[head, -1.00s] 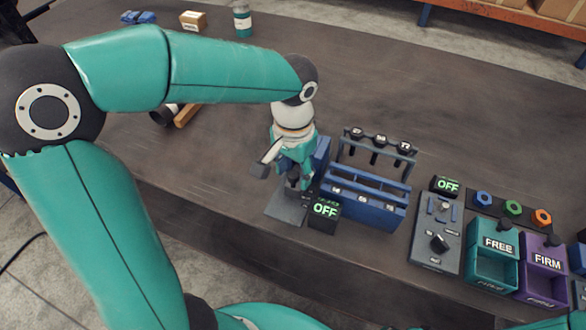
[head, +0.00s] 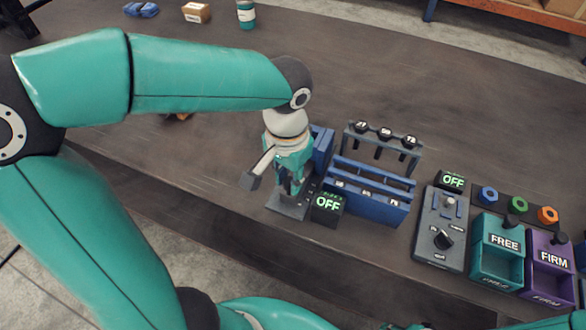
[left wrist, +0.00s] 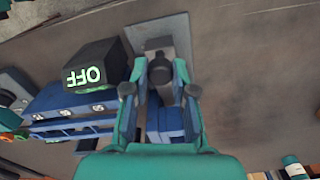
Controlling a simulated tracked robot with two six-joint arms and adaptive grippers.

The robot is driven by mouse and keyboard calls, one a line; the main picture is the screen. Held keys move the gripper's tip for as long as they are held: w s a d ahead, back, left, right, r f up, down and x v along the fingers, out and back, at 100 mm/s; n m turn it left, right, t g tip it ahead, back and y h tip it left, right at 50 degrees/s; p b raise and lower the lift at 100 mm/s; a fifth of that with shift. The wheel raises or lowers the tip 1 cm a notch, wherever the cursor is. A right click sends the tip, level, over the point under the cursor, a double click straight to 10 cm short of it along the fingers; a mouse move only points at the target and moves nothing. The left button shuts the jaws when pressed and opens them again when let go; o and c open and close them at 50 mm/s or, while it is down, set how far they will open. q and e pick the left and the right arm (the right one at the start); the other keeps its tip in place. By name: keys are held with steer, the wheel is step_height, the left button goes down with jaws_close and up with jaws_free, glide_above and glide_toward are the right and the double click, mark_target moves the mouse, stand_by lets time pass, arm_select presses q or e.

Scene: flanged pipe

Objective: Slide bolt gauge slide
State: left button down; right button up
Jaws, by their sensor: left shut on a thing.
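The bolt gauge has a grey base plate (head: 284,211), with a blue block (head: 322,143) behind it. My left gripper (head: 291,187) points down over the plate and is shut on a dark piece of the gauge, seemingly its slide. In the left wrist view my left gripper (left wrist: 160,78) has its two fingers on either side of this dark slide (left wrist: 158,68), above the grey plate (left wrist: 178,28). The fingers hide part of the slide in the head view. A black display box (head: 327,207) reading OFF stands just right of the gripper. My right gripper is out of view.
A blue rack (head: 367,208) and a stand with several dark bolts (head: 385,133) are to the right. Beyond are a grey switch panel (head: 440,230), a teal FREE bin (head: 497,250) and a purple FIRM bin (head: 550,268).

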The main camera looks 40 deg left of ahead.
arm_select(q)
steer(key=shift+s, duration=0.15)
steer(key=c, duration=0.9)
jaws_free()
steer(key=shift+s, duration=0.1)
steer(key=shift+c, duration=0.2)
steer(key=shift+r, duration=0.25)
step_height(320, 180, up, 11)
steer(key=shift+r, duration=0.2)
steer(key=shift+r, duration=0.1)
